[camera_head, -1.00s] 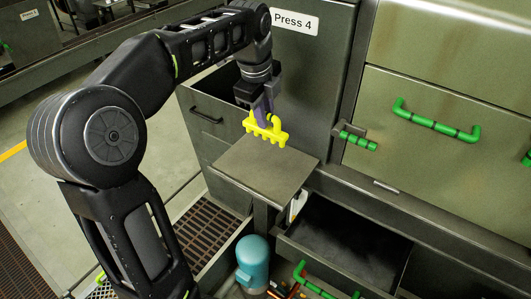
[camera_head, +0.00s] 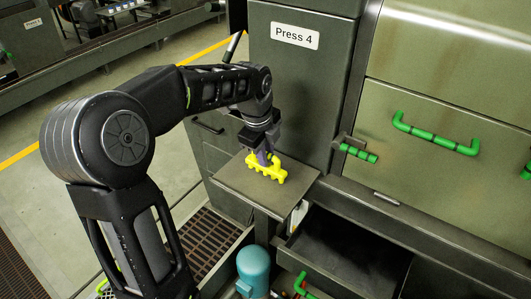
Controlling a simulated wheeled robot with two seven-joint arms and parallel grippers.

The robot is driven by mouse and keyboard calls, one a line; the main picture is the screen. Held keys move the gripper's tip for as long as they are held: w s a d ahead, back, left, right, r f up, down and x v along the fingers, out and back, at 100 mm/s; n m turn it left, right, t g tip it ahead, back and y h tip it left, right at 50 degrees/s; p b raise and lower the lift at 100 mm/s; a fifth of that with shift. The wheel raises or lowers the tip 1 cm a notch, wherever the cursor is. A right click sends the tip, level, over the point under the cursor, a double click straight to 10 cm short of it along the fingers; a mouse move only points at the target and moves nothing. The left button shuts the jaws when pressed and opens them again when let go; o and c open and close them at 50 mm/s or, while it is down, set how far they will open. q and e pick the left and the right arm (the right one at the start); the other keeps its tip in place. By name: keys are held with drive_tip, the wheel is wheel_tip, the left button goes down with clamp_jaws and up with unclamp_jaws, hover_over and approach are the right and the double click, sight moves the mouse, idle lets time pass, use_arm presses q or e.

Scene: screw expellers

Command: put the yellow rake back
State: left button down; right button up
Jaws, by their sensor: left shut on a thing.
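The yellow rake (camera_head: 267,169), a short comb-like piece with several teeth, is at the far half of a small grey shelf (camera_head: 240,189) in the head view. My left gripper (camera_head: 263,157) comes down from above and is shut on the rake. The rake is tilted across the picture. I cannot tell whether it touches the shelf top or hovers just above it. The gripper hides part of its upper side. My right gripper is not in view.
The Press 4 cabinet (camera_head: 301,80) stands behind the shelf. An open, dark drawer (camera_head: 345,250) is at the lower right, with a teal rounded container (camera_head: 253,268) left of it. Green handles (camera_head: 434,137) stick out at the right. The shelf's front half is clear.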

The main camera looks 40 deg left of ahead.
use_arm(q)
drive_tip(key=shift+f, duration=0.15)
drive_tip(key=c, duration=1.4)
unclamp_jaws()
drive_tip(key=b+v, duration=0.1)
drive_tip(key=v, duration=1.1)
drive_tip(key=shift+r, duration=0.25)
